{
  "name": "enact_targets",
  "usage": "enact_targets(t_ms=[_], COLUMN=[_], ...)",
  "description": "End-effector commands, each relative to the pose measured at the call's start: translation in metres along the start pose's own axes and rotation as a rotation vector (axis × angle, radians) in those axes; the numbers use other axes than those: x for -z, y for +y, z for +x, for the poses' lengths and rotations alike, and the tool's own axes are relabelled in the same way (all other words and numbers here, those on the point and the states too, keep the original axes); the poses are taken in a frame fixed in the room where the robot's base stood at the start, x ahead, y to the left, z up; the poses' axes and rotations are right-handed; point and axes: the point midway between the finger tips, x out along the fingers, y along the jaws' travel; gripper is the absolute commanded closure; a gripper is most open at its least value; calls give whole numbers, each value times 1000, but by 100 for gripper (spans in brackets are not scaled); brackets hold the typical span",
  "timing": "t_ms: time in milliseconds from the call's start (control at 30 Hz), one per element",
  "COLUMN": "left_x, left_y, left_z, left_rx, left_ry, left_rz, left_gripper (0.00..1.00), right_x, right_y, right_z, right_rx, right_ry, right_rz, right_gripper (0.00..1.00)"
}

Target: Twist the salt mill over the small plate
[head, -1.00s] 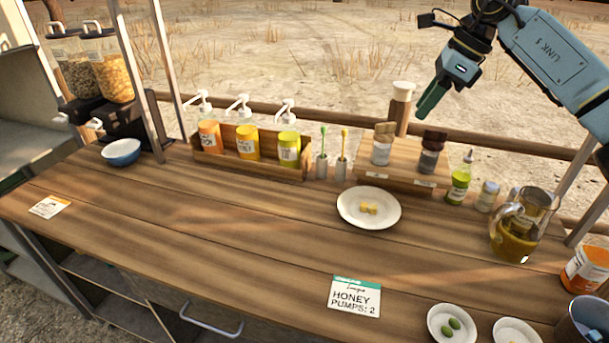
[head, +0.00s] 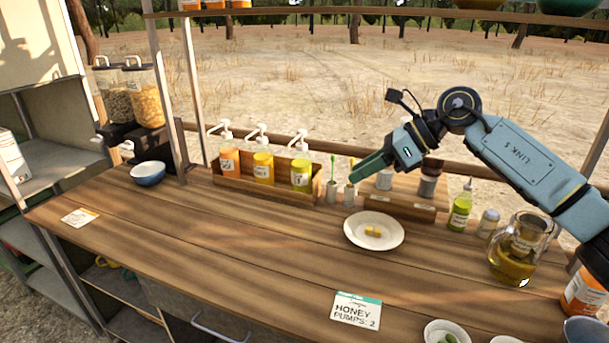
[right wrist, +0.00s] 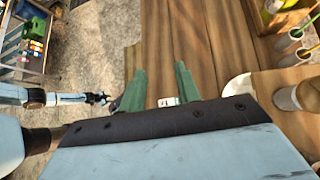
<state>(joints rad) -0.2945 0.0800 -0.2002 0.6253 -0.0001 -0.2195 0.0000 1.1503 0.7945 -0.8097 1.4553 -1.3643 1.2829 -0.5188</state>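Two mills stand on a low wooden stand (head: 400,205): one light-topped (head: 384,181), partly behind my right gripper, and one dark-topped (head: 429,184). Their labels are too small to read, so I cannot tell which is salt. A small white plate (head: 353,234) with yellow cubes lies in front of the stand; its edge shows in the right wrist view (right wrist: 235,88). My right gripper (head: 356,178) is left of the light-topped mill and above the counter; the right wrist view shows its green fingers (right wrist: 160,72) apart and empty. My left gripper (right wrist: 103,98) is small there, its fingers unclear.
Pump bottles in a wooden box (head: 265,185) and two cups with brushes stand left of the stand. A green bottle (head: 460,208) and a glass jug (head: 521,252) stand right of it. The counter's left middle (head: 220,240) is clear.

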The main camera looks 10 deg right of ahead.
Motion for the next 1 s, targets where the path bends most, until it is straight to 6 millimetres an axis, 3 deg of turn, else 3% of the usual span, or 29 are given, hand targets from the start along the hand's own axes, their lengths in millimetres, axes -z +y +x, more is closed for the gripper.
enact_targets(t_ms=[200,500,700,1000], left_x=[-5,-7,-7,-8], left_y=[1,1,1,1], left_z=[0,0,0,0], left_rx=[-1,-1,-1,-1], left_ry=[-8,-12,-12,-13], left_rz=[0,0,0,0], left_gripper=[64,64,64,64], right_x=[-18,-46,-58,-63], right_y=[25,62,75,79], right_z=[34,66,72,72], right_rx=[-77,-197,-250,-272], right_ry=[-169,-461,-608,-673], right_rz=[59,226,342,401], right_gripper=[67,67,67,67])
